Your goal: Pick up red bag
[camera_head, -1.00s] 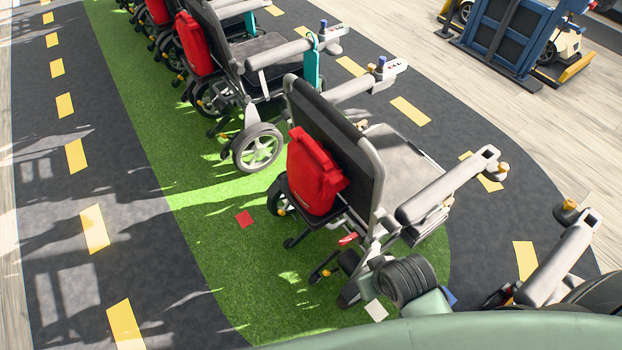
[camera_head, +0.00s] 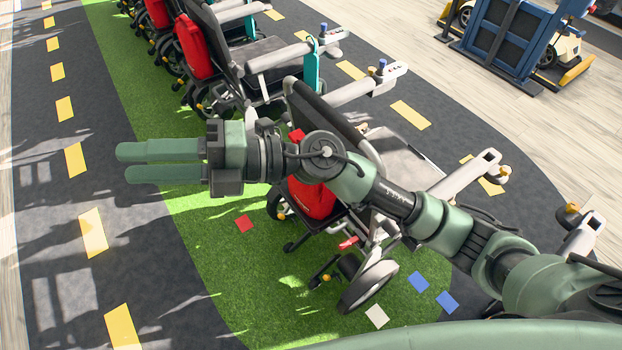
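A red bag (camera_head: 312,200) hangs on the back of the nearest grey wheelchair (camera_head: 405,160). My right arm crosses in front of it and hides its middle; its lower part and a bit of its top show. My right gripper (camera_head: 124,164) is left of the bag, over the dark lane, pointing left. Its two green fingers lie side by side with a narrow gap and nothing between them. It is apart from the bag. My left gripper is not in view.
Another wheelchair behind carries a red bag (camera_head: 196,46), and more wheelchairs follow in the row on the green strip (camera_head: 225,285). A blue rack (camera_head: 505,40) stands at the upper right. The dark lane (camera_head: 50,220) at left is clear.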

